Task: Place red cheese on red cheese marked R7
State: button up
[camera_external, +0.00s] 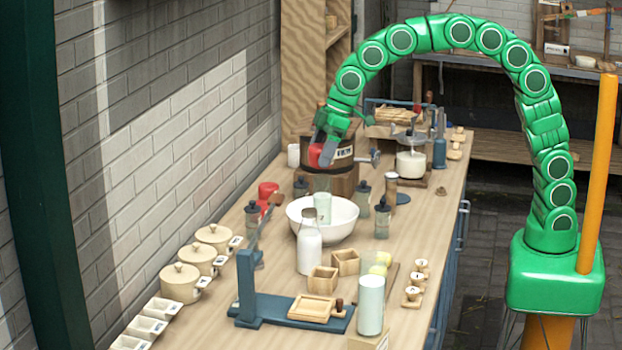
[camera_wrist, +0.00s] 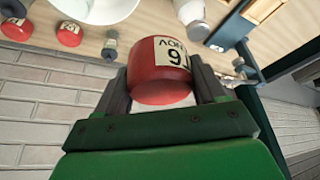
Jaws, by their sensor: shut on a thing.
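My gripper (camera_external: 326,148) is shut on a red cheese (camera_external: 315,156), held up in front of a dark wooden tub at the far part of the bench. In the wrist view the held red cheese (camera_wrist: 158,82) sits between the two fingers of my gripper (camera_wrist: 162,92), its white label with dark print partly readable and seen inverted. More red cheeses (camera_external: 268,189) stand on the bench near the wall. In the wrist view, red cheeses (camera_wrist: 69,34) with small white labels show at the upper left. I cannot read an R7 mark on any of them.
A white bowl (camera_external: 334,228), a white bottle (camera_external: 309,252) and dark-capped bottles (camera_external: 382,219) stand mid-bench. The wooden tub (camera_external: 341,154) is behind the held cheese. Lidded cream pots (camera_external: 180,283) line the wall side. A blue lever press (camera_external: 262,308) stands in front.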

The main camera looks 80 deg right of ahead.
jog(key=w+d+r+m+h, duration=0.15)
jog(key=w+d+m, duration=0.35)
jog(key=w+d, duration=0.7)
jog(key=m+h, duration=0.3)
jog(key=m, duration=0.3)
send_over(264, 184)
jog(key=s+a, duration=0.3)
jog(key=a, duration=0.1)
notch_tip(264, 184, down, 20)
jog(key=shift+f, duration=0.25)
jog(key=shift+w+d+f, duration=0.1)
jog(key=shift+w+d, duration=0.1)
jog(key=shift+d, duration=0.3)
jog(key=shift+w+d+f, duration=0.1)
jog(key=shift+w+d, duration=0.1)
jog(key=shift+d, duration=0.3)
jog(key=shift+w+d+r, duration=0.1)
jog(key=shift+w+d, duration=0.1)
jog(key=shift+d, duration=0.25)
jog(key=shift+w+d+r, duration=0.1)
jog(key=shift+w+d, duration=0.05)
jog(key=shift+d, duration=0.3)
jog(key=shift+f, duration=0.6)
jog(key=shift+f, duration=0.15)
jog(key=o, duration=0.9)
